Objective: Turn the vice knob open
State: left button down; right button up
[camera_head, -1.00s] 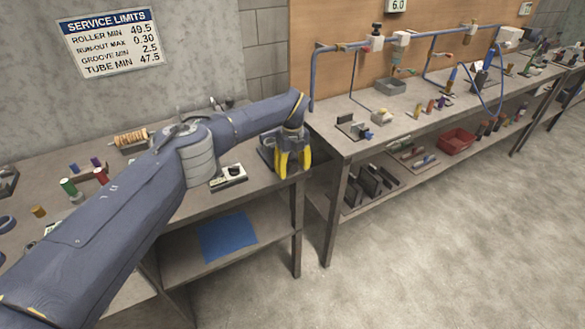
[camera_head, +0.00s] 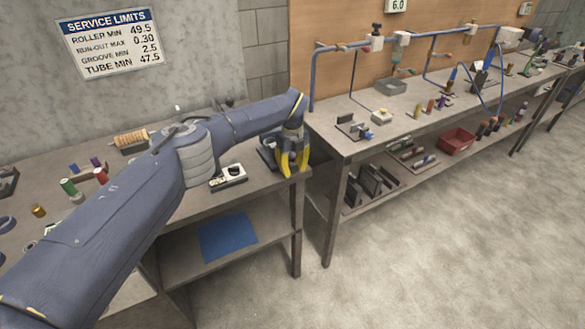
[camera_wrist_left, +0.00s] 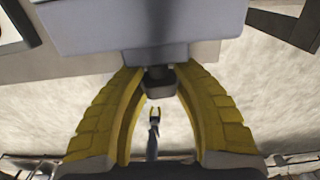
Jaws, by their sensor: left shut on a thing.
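The vice (camera_head: 267,157) is a grey-blue block at the right front corner of the near bench, partly hidden behind my left gripper. My left gripper (camera_head: 293,166) has yellow fingers and is at the vice's front side. In the left wrist view the vice body (camera_wrist_left: 140,28) fills the top, and its dark knob (camera_wrist_left: 158,82) sits between the finger tips. My left gripper (camera_wrist_left: 158,88) is shut on the knob there.
The near bench (camera_head: 235,203) holds a wire spool (camera_head: 132,139), coloured spools and a small white-topped block (camera_head: 228,176). A second bench (camera_head: 350,150) with blue piping stands to the right beyond a narrow gap. Floor (camera_head: 440,250) in front is clear.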

pick_arm(q)
jog(key=shift+h, duration=0.3)
jog(key=shift+s+a+f+t+h, duration=0.1)
jog(key=shift+t+h, duration=0.3)
jog(key=shift+h, duration=0.3)
jog(key=shift+s+t+h, duration=0.1)
jog(key=shift+t+h, duration=0.3)
jog(key=shift+h, duration=0.3)
jog(key=shift+t+h, duration=0.7)
jog(key=shift+h, duration=0.7)
jog(key=c, duration=1.1)
grip_release()
jog(key=shift+f, duration=0.1)
jog(key=shift+o, duration=1)
jog(key=shift+f, duration=0.15)
jog(key=shift+a+r, duration=0.1)
jog(key=shift+r, duration=0.1)
